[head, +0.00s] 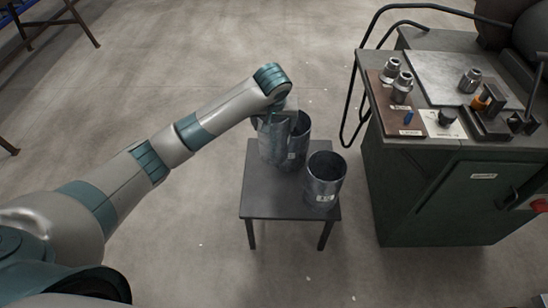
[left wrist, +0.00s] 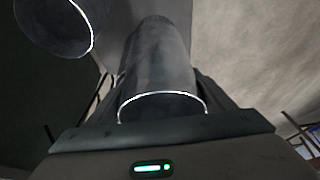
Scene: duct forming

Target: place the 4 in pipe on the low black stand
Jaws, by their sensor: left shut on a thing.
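A low black stand (head: 260,197) with a dark flat top is in the middle of the head view. My left gripper (head: 276,135) is over its back part, shut on a dark grey metal pipe (head: 300,137), which is upright. The held pipe also shows between the fingers in the left wrist view (left wrist: 160,70). Whether its bottom touches the stand is hidden. A second, similar pipe (head: 324,180) stands upright at the stand's right side, and a pipe rim shows at upper left in the wrist view (left wrist: 55,25). The pipe labels are too small to read. My right gripper is not in view.
A green machine cabinet (head: 440,195) stands right of the stand, with metal fittings (head: 402,84) and tools on top. A black tube rail (head: 352,105) projects from its left side. The stand's front left is bare, and open concrete floor surrounds it.

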